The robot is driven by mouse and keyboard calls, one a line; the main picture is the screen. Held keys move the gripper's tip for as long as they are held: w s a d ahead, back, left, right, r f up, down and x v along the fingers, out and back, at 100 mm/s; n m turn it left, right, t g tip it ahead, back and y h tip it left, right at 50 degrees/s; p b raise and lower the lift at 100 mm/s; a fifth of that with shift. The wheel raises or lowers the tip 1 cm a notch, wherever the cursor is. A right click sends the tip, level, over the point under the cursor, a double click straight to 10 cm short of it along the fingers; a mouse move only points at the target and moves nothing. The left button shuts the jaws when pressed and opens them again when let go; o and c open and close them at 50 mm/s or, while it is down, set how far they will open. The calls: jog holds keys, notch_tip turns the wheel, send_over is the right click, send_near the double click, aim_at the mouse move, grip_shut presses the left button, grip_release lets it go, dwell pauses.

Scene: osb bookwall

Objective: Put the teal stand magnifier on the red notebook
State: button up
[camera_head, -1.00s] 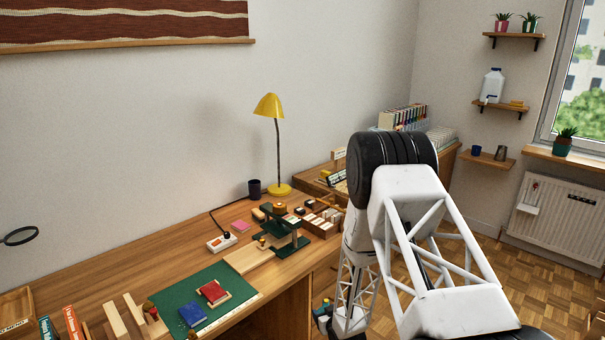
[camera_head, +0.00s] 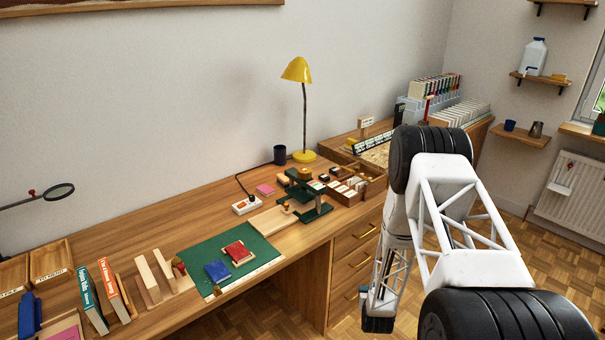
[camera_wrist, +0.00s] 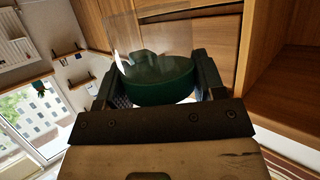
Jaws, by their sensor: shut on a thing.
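The teal stand magnifier (camera_wrist: 160,82) is between the two fingers of my gripper (camera_wrist: 158,80) in the wrist view. Its dark teal rounded body touches both fingers, and a clear pane stands out beyond it. In the head view my gripper (camera_head: 377,322) hangs low in front of the desk, to the right of the drawers' near edge; the magnifier cannot be made out there. The red notebook (camera_head: 238,251) lies on the green mat (camera_head: 204,254) on the desk, to the left of my gripper. Nothing lies on its top.
A blue notebook (camera_head: 217,271) lies beside the red one. A dark green stand (camera_head: 318,212) and a wooden board (camera_head: 268,222) are to the right of the mat. Wooden blocks (camera_head: 150,280) and upright books (camera_head: 112,290) stand to the left. A yellow lamp (camera_head: 304,156) is behind.

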jog(key=a+r+n+g+y, duration=0.3)
jog(key=a+r+n+y, duration=0.55)
jog(key=a+r, duration=1.05)
jog(key=s+a+r+n+g+y, duration=0.4)
jog(key=s+a+r+n+g, duration=0.2)
jog(key=s+a+r, duration=0.4)
jog(key=s+a, duration=0.3)
jog(key=s, duration=0.1)
jog(key=shift+s+a, duration=0.15)
jog(key=shift+s, duration=0.1)
jog(key=shift+w+r, duration=0.1)
jog(key=shift+w, duration=0.05)
jog(key=w+a, duration=0.2)
jog(key=w, duration=0.2)
jog(key=w+a+f, duration=0.1)
jog(key=w+a, duration=0.1)
jog(key=w, duration=0.2)
jog(key=w+a, duration=0.2)
jog(key=w, duration=0.2)
jog(key=shift+w+a+f, duration=0.15)
jog(key=shift+w, duration=0.1)
jog(key=shift+w, duration=0.1)
